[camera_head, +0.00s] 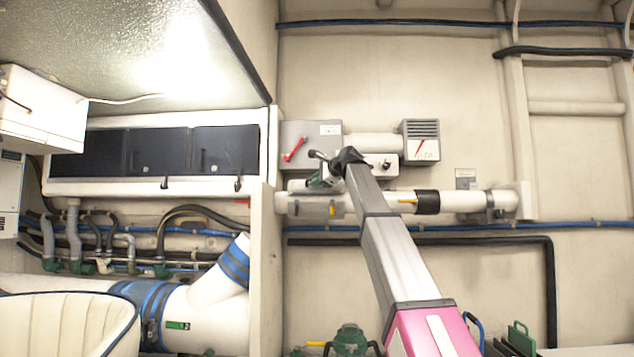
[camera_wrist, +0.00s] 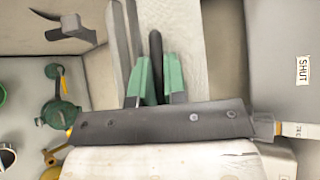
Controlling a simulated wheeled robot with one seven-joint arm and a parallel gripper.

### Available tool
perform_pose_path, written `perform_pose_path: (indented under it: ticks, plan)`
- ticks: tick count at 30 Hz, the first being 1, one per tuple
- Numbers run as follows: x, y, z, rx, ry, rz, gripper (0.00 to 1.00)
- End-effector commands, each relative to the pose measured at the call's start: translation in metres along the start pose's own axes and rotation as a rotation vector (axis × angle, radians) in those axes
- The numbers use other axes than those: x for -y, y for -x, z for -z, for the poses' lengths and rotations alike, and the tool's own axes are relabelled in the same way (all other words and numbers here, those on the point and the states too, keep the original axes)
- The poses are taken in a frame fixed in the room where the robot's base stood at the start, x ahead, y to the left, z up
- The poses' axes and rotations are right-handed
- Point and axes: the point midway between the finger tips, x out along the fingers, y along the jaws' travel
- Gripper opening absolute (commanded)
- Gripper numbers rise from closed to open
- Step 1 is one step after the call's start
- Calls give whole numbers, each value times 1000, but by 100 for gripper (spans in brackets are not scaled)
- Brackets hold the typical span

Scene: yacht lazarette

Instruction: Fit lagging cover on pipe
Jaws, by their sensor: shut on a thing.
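The white pipe (camera_head: 462,202) runs level along the back wall. The lagging cover (camera_head: 312,207) is a pale sleeve at the pipe's left part; whether it is wrapped fully around cannot be told. In the wrist view a dark grey edge strip with snap studs (camera_wrist: 160,124) crosses over a white rounded surface (camera_wrist: 160,162). My gripper (camera_head: 322,180) is at the cover's upper side. In the wrist view its green fingers (camera_wrist: 155,92) are shut on a narrow black part just behind the strip, which looks like part of the cover. The fingertips are partly hidden.
A grey box with a red handle (camera_head: 292,149) and a vented unit (camera_head: 421,142) sit just above the pipe. A black band (camera_head: 427,202) and a grey clamp (camera_head: 497,205) are on the pipe to the right. A partition (camera_head: 263,260) stands close on the left.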

Motion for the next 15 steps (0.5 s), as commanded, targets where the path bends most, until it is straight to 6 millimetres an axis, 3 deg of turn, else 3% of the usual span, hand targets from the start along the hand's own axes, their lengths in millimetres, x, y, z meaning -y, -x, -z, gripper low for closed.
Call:
perform_pose_path:
  ticks: [15]
  plan:
    - [-3, -1, 1, 0, 1, 2, 0]
